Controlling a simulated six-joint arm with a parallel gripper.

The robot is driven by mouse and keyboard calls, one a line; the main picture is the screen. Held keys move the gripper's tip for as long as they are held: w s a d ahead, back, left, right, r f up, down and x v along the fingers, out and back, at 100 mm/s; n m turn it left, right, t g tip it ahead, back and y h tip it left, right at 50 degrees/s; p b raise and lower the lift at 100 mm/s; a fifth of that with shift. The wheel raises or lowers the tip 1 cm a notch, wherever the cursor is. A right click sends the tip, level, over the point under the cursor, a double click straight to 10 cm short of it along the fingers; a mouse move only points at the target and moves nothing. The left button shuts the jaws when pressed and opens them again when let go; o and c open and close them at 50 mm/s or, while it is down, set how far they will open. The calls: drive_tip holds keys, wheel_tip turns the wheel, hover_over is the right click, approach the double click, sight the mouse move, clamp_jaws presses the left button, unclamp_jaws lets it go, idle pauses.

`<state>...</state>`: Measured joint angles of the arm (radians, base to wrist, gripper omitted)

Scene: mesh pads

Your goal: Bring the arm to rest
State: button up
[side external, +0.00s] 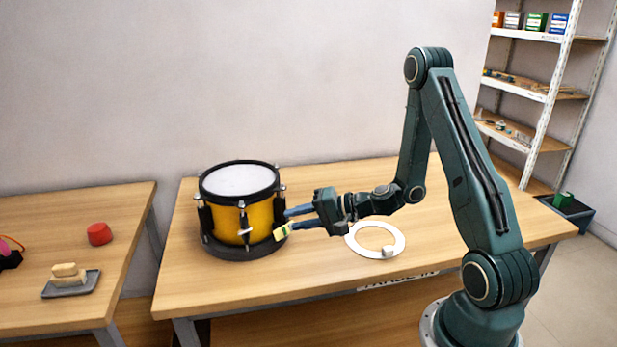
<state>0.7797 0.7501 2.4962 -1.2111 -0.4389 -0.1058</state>
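My gripper (289,220) is at the right side of a yellow drum (228,223) with a white head and black hoops. Its two blue-grey fingers point left towards the drum and stand apart, with a gap between them. A small yellow and green piece (283,233) shows at the tip of the lower finger. I cannot tell whether it touches the finger or the drum. My arm reaches in from the right, bent high at the elbow, with the wrist low over the table.
The drum stands on a wooden table (200,290). A white ring (354,243) lies under my wrist, with a small pale block (388,251) at its edge. A left table holds a red object (99,234) and a grey tray (57,291). Shelves (520,90) stand at the back right.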

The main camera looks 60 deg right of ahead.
idle(0.3)
drive_tip(key=s+a+r+n+g+y, duration=0.1)
drive_tip(key=s+a+r+n+g, duration=0.55)
drive_tip(key=a+n, duration=0.4)
drive_tip(key=s+d+r+h, duration=0.1)
drive_tip(key=s+r+h, duration=0.2)
drive_tip(key=s+r, duration=0.3)
drive_tip(key=s+d+r+n+h, duration=0.1)
drive_tip(key=s+r+h, duration=0.2)
drive_tip(key=s, duration=0.7)
wheel_tip(320, 180, up, 3)
drive_tip(key=shift+s+f+g, duration=0.1)
drive_tip(key=shift+s+g, duration=0.2)
drive_tip(key=shift+g, duration=0.05)
drive_tip(key=shift+n, duration=0.25)
